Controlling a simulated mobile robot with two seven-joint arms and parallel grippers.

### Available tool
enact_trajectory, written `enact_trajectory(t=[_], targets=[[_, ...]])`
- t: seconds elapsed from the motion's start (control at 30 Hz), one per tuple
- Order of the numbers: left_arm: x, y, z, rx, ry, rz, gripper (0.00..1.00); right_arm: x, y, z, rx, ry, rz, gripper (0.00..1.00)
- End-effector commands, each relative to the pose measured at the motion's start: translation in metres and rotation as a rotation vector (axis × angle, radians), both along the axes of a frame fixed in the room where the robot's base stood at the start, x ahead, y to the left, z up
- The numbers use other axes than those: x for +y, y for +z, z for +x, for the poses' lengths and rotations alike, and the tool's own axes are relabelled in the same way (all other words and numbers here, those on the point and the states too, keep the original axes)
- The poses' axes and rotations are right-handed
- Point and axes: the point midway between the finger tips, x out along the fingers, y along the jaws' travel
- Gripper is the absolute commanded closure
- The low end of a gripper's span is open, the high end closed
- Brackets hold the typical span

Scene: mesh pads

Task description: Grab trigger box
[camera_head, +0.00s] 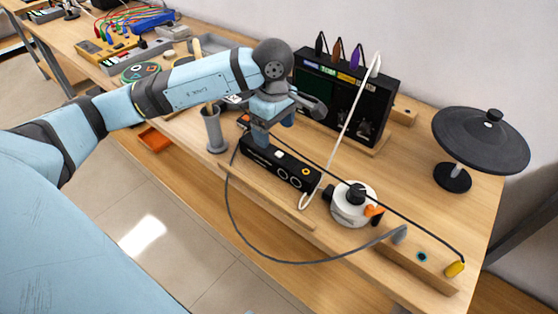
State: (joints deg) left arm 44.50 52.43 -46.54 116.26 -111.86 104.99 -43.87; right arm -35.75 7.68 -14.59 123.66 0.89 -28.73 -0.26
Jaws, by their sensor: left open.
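A long black box with a white button, an orange button and round rings on its front, which looks like the trigger box (292,170), lies on the wooden bench in the middle of the camera_head view. My left gripper (259,134) is open at the left end of this box, with its fingers pointing down. A finger overlaps the box's left end in the picture, and I cannot tell whether it touches. The gripper and wrist hide part of that end. My right gripper is out of view.
A black instrument (345,95) with coloured plugs stands behind the box, with a white cable in front. A grey cup (215,133) stands to the left. A white round device (353,207) and a dark cable lie to the right. A black dish (481,140) stands far right.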

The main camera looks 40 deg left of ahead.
Motion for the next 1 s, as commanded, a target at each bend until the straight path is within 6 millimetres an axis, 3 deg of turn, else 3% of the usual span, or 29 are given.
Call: enact_trajectory(t=[0.1, 0.43, 0.7, 0.97, 1.0], targets=[[0.0, -0.022, 0.0, 0.003, 0.002, -0.001, 0.21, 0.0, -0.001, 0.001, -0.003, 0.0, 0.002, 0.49], [-0.003, -0.044, 0.001, 0.002, -0.001, -0.003, 0.21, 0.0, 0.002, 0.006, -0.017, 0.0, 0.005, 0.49], [-0.007, -0.083, 0.002, 0.003, 0.0, -0.003, 0.21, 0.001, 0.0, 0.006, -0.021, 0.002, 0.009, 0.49], [-0.007, -0.086, 0.003, 0.0, -0.001, -0.003, 0.21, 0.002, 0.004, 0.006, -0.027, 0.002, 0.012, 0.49], [-0.007, -0.086, 0.003, 0.0, -0.001, -0.003, 0.3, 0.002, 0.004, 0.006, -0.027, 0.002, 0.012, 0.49]])
